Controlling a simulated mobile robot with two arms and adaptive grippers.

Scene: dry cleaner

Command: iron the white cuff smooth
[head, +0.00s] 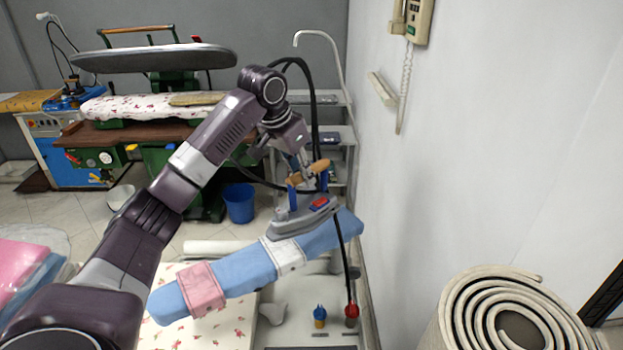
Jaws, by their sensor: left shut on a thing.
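The white cuff (287,257) wraps around the middle of a long light-blue sleeve board (240,277) in the head view. A pink cuff (202,289) wraps around the board nearer its left end. The grey iron (300,217), with blue handle posts and a wooden grip, is at the board's right part, just behind the white cuff and seemingly overlapping its upper edge. I cannot tell if its sole touches the cloth. My left gripper (308,172) is shut on the iron's handle. The white cuff's far edge is partly hidden by the iron. My right gripper is not in view.
A floral-covered table (235,325) lies under the board. A dark cord runs from the iron to a red-topped fitting (351,311). A rolled beige mat (505,315) stands at the lower right, and a white wall is close on the right. A blue bucket (239,203) stands behind.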

